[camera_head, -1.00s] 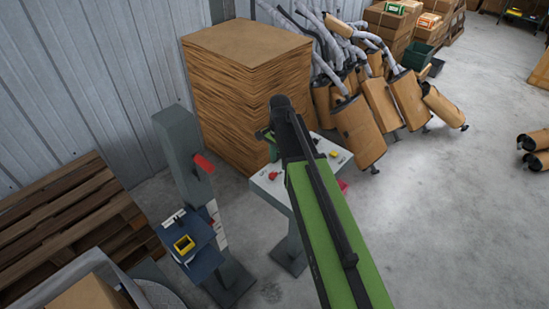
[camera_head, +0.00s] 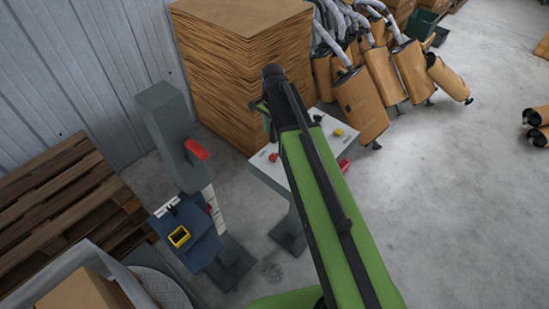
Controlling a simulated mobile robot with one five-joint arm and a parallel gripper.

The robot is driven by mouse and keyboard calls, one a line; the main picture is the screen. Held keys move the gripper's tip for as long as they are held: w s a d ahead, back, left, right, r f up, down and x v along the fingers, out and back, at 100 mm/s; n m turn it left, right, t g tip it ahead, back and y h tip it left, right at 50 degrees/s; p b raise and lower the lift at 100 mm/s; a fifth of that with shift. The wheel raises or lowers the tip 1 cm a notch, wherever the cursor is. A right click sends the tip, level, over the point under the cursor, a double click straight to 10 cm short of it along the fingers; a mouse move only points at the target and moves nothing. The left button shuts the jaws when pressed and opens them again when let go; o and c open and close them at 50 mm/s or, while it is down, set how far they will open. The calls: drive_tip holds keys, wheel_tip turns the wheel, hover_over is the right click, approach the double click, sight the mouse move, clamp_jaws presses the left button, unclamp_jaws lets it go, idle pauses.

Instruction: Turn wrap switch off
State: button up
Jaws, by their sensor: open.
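A pale control panel (camera_head: 350,146) on a grey stand is in the middle of the head view. It carries a small red switch (camera_head: 273,157) on its left, a yellow one (camera_head: 338,132) at the upper right and a red part at its right edge (camera_head: 344,165). I cannot read which one is the wrap switch. My green arm reaches across the panel and covers its middle. A bit of green link shows beyond the arm's dark joint. My gripper is hidden behind the arm, so its fingers do not show.
A grey post with a red handle (camera_head: 196,149) and a blue stand with a yellow-rimmed box (camera_head: 179,237) are to the left. A tall cardboard stack (camera_head: 240,60) stands behind the panel. Wooden pallets (camera_head: 60,200) lie at left. Wrapped mufflers lean behind.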

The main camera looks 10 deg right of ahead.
sight(273, 154)
wheel_tip(273, 154, down, 13)
drive_tip(key=b, duration=1.1)
drive_tip(key=shift+s, duration=0.1)
drive_tip(key=shift+r, duration=0.15)
clamp_jaws()
